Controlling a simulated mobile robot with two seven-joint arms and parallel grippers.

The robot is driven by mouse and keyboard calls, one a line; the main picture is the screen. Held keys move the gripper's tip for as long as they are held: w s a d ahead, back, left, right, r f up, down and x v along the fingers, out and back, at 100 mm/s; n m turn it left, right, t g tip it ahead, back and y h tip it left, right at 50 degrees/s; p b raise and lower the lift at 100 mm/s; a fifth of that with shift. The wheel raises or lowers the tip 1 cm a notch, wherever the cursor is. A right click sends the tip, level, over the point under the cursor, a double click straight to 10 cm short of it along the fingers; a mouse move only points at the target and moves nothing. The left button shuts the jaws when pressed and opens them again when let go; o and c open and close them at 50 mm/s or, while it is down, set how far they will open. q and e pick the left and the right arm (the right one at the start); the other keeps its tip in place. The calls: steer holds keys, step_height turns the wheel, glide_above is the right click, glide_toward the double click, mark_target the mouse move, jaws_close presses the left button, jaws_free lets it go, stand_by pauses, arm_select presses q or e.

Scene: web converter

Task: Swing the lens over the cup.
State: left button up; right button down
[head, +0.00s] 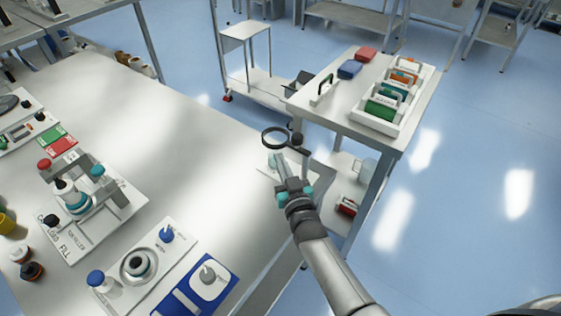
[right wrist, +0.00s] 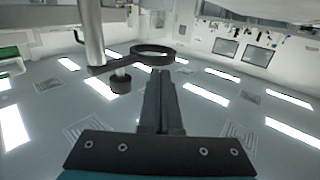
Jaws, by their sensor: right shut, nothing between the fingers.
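The lens, a dark ring on an arm (head: 275,138), stands at the right edge of the long white table, with a dark knob (head: 297,138) at its right. In the right wrist view the lens ring (right wrist: 153,50) is beyond my fingers, and its arm joins a pale upright post (right wrist: 91,35). A dark knob (right wrist: 120,83) hangs from that arm, left of my fingers and apart from them. My right gripper (head: 284,168) is shut and empty just below the lens. A small pale teal thing (head: 271,159) under the ring may be the cup; my gripper partly hides it. My left gripper is out of view.
The long white table (head: 190,130) is clear in its middle. A filling station (head: 85,195), a ring fixture (head: 138,264) and a blue-based unit (head: 207,275) stand at left and front. A side table (head: 330,112) with a white tray (head: 412,105) stands behind right.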

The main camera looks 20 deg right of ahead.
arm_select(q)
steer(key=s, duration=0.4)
arm_select(e)
steer(key=s+r+n+g+p, duration=0.15)
steer(key=s+g, duration=1.35)
steer(key=s, duration=1.7)
step_height(320, 180, down, 27)
steer(key=s+b, duration=0.2)
steer(key=b, duration=0.2)
arm_select(q)
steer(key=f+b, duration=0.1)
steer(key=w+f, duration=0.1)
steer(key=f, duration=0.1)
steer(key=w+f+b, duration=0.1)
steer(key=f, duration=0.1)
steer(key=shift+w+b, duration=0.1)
steer(key=shift+b, duration=0.2)
arm_select(e)
steer(key=s+d+f+g, duration=0.1)
steer(key=s+f, duration=0.6)
steer(key=f, duration=0.1)
steer(key=s+d+f+g, duration=0.1)
steer(key=s+d+f, duration=0.1)
steer(key=s+f, duration=0.5)
steer(key=shift+s+d+f+n, duration=0.25)
steer(key=shift+s+f+n, duration=0.15)
steer(key=shift+n, duration=0.05)
